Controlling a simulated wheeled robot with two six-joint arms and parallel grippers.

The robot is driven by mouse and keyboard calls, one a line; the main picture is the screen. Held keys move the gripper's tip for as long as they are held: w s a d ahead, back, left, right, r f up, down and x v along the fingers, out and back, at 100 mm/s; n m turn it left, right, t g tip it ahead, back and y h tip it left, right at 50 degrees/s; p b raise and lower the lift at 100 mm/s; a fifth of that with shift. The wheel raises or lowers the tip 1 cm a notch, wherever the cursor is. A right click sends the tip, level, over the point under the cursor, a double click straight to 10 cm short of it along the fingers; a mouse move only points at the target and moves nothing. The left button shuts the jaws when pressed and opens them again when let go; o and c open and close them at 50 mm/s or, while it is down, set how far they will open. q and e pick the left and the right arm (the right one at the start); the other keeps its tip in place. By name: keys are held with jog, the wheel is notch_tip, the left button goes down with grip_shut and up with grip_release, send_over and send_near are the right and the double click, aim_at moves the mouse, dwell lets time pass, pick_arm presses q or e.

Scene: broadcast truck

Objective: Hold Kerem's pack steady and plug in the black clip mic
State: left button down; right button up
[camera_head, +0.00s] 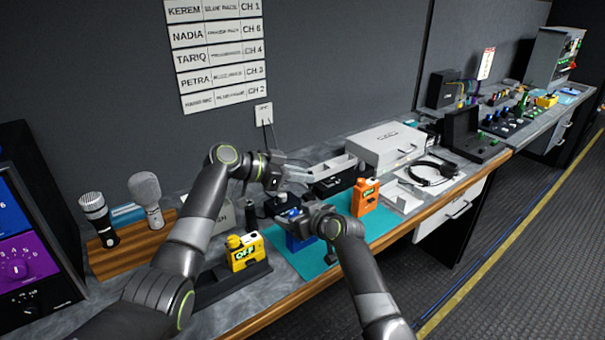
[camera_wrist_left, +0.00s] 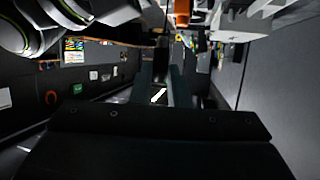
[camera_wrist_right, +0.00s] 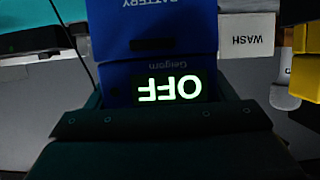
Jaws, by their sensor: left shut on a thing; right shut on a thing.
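The blue pack (camera_head: 299,243) is on or just above the teal mat (camera_head: 345,232). My right gripper (camera_head: 302,221) is shut on it. The pack's lit display reads OFF, upside down, in the right wrist view (camera_wrist_right: 165,87). My left gripper (camera_head: 282,180) is shut above and behind the pack, apart from it. Between its dark fingers in the left wrist view is a small bright piece (camera_wrist_left: 158,96), seemingly part of the black clip mic; the rest is too dark to make out. The pack's top and socket are mostly hidden by my right gripper in the head view.
A yellow pack (camera_head: 244,253) stands in a dark holder at the left, and an orange pack (camera_head: 364,197) on the mat's right. Two microphones (camera_head: 146,195) stand in a wooden block. A silver case (camera_head: 386,145) and headset (camera_head: 432,172) lie further right. A name list (camera_head: 217,50) hangs behind.

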pick_arm(q)
jog(key=shift+f, duration=0.1)
jog(key=shift+f, duration=2.8)
jog(key=shift+f, duration=1.15)
jog(key=c, duration=1.3)
grip_release()
jog(key=shift+s+d, duration=0.1)
pick_arm(e)
jog(key=shift+d+f, duration=0.1)
pick_arm(q)
jog(key=shift+s, duration=0.1)
jog(key=v, duration=1.2)
pick_arm(e)
jog(key=o, duration=1.1)
pick_arm(q)
jog(key=shift+w, duration=0.2)
pick_arm(e)
jog(key=shift+o, duration=0.2)
jog(key=shift+s, duration=0.1)
